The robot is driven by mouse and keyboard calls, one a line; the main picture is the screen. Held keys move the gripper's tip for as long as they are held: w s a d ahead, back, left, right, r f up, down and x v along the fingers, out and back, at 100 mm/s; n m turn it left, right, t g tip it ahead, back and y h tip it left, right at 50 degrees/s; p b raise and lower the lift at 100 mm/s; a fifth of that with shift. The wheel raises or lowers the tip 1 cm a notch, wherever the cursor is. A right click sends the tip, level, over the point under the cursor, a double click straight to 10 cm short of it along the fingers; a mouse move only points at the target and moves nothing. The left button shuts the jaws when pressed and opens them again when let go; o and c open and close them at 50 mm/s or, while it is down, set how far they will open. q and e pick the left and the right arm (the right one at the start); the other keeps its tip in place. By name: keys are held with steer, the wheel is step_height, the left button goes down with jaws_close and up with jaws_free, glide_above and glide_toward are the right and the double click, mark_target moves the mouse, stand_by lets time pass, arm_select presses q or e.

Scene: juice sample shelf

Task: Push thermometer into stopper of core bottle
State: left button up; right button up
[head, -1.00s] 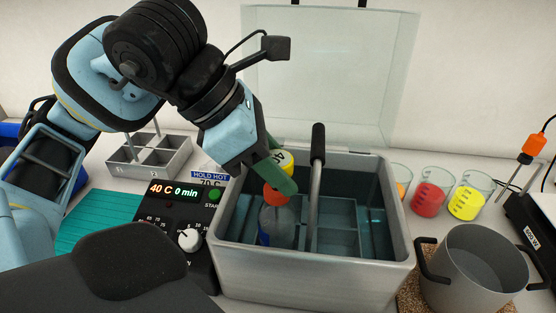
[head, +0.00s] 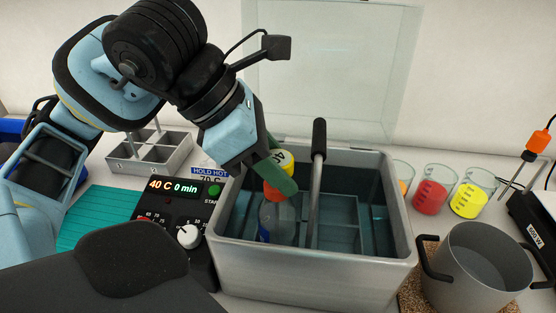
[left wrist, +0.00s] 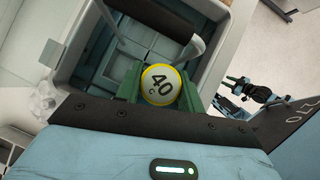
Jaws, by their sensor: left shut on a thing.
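In the left wrist view the thermometer head (left wrist: 161,85) sits between the two green fingers. The core bottle (head: 277,220), clear with a blue mark, stands inside the grey bath. My right gripper is not in view.
The bath's grey wall (head: 315,268) surrounds the bottle, and a black-topped rod (head: 318,170) stands close to its right. A clear lid (head: 320,75) is raised behind. The control panel (head: 178,215) shows 40 C 0 min. A pot (head: 478,270) and beakers stand right.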

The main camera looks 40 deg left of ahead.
arm_select(q)
steer(key=shift+f, duration=0.15)
steer(key=o, duration=1.2)
